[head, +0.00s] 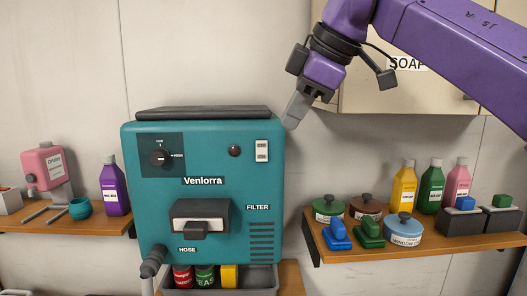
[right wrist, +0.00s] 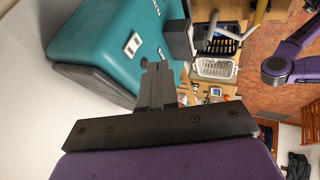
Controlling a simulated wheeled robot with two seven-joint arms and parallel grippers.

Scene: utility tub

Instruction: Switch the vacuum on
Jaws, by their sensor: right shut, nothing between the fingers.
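The teal vacuum (head: 205,220) with the name Venlorra stands in the middle of the head view. A white rocker switch (head: 262,151) sits at its upper right front, beside a dark red round light (head: 234,151). A black knob (head: 159,157) is at the upper left. My right gripper (head: 291,122) is shut and empty, just above and right of the switch, apart from it as far as I can tell. In the right wrist view the shut fingers (right wrist: 155,70) point toward the vacuum side, and the switch (right wrist: 133,44) shows to their left. My left gripper is not in view.
A right shelf (head: 440,245) holds tins, brushes and bottles. A left shelf (head: 60,218) holds a purple bottle (head: 116,190) and a pink container (head: 45,165). A cream cabinet (head: 410,95) hangs behind my right arm. A hose (head: 150,265) hangs at the vacuum's lower left.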

